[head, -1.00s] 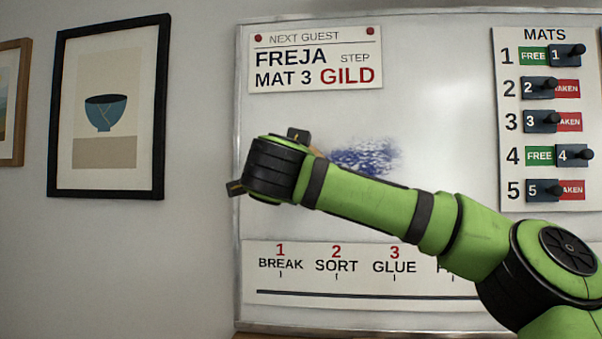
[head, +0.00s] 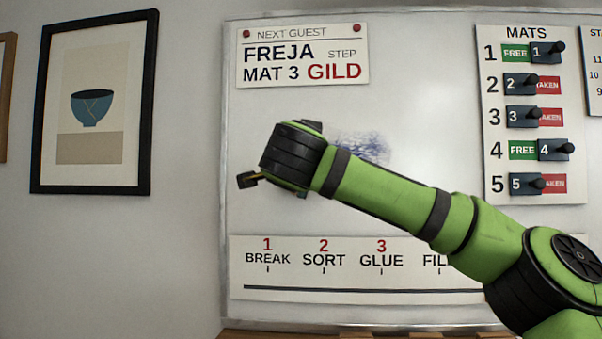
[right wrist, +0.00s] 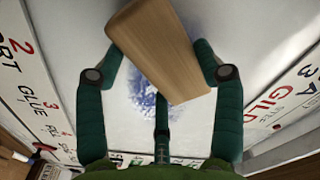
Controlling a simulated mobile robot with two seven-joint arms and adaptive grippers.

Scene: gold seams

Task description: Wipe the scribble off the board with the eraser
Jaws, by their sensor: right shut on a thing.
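The whiteboard (head: 420,60) fills the middle of the head view. A blue scribble (head: 368,148) shows on it just above my right forearm, which covers its lower left part. The scribble also shows in the right wrist view (right wrist: 146,98), partly behind the eraser. The eraser, a light wooden block (right wrist: 158,48), is held between the green fingers of my right gripper (right wrist: 158,72). It lies tilted across the fingers, close to the board; I cannot tell whether it touches. In the head view my right wrist hides the eraser. My left gripper is out of view.
A guest sign (head: 303,55) is at upper left on the board, a step strip (head: 340,280) below, and a mats panel (head: 535,115) with sliding tags at right. A framed bowl picture (head: 96,100) hangs left. Bare board lies between the sign and the mats panel.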

